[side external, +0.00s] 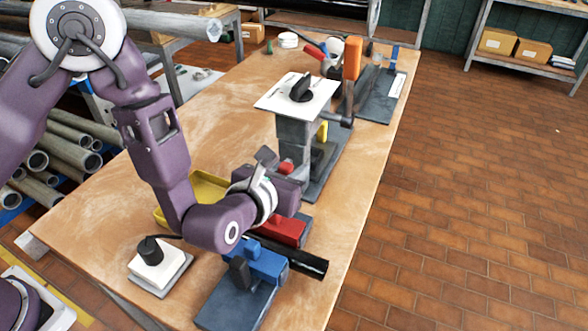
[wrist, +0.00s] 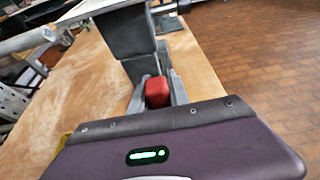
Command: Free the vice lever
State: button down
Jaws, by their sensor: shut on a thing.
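My gripper (side external: 284,166) reaches low over the bench beside the foot of a grey column (side external: 292,138). In the wrist view its two grey fingers (wrist: 157,95) stand on either side of a small red block (wrist: 157,92) and are shut on it. I cannot tell whether this block is the lever's end. A blue vice (side external: 262,262) with a dark upright knob (side external: 240,272) stands at the front. A red part (side external: 284,230) sits behind it, with a black tube (side external: 305,262) lying between them. My wrist partly hides this group.
A white plate (side external: 275,97) with a black piece tops the column. An orange upright handle (side external: 351,60) stands behind it. A yellow tray (side external: 205,186) lies behind my forearm, and a white block with a black knob (side external: 150,250) stands at front left.

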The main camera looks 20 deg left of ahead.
jog(key=shift+a, duration=0.1)
jog(key=c, duration=1.2)
grip_release()
jog(key=shift+c, duration=0.2)
jog(key=v, duration=0.7)
jog(key=shift+r, duration=0.1)
